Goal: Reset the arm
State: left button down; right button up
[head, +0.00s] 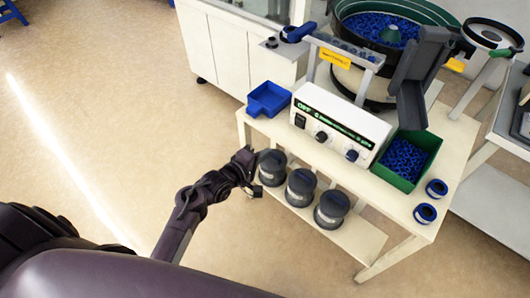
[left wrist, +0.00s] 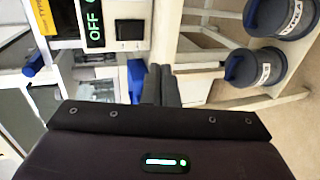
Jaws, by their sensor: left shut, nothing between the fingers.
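My left gripper (head: 249,172) is in the middle of the head view, on the arm that comes in from the lower left. It is in front of the table's left end, near the leftmost of the dark jars on the lower shelf; I cannot tell the exact gap. In the left wrist view the two fingers (left wrist: 161,85) are together, shut and empty. They point toward the area of the control box (left wrist: 115,25) marked OFF. My right gripper is in neither view.
The white table (head: 448,190) bears the control box (head: 335,129), a blue scoop tray (head: 268,98), a green bin (head: 428,146) of blue rings and a bowl feeder (head: 395,14). Three jars (head: 301,187) stand on the lower shelf. Open floor (head: 110,90) lies to the left.

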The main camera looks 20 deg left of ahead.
pick_arm(q)
jog(key=s+d+f+m+g+y+p, duration=0.1)
jog(key=s+f+m+g, duration=0.2)
jog(key=s+f, duration=0.6)
jog(key=s+f+m+g+y+p, duration=0.1)
jog(key=s+f+m+g+p, duration=0.3)
jog(key=f, duration=0.9)
jog(key=s+a+f+m+g+y, duration=0.1)
jog(key=s+f+m+g, duration=0.1)
jog(key=s, duration=0.8)
jog(key=s+a+f+m+g+y, duration=0.1)
jog(key=s+f+m, duration=0.3)
jog(key=s, duration=0.6)
jog(key=s+a+f+m+g+y, duration=0.1)
jog(key=s+a+f+m+g, duration=0.1)
jog(key=s+f, duration=0.5)
jog(key=s+a+m, duration=0.1)
jog(key=s, duration=0.2)
jog(key=shift+s+a+g, duration=0.2)
jog(key=shift+g, duration=0.1)
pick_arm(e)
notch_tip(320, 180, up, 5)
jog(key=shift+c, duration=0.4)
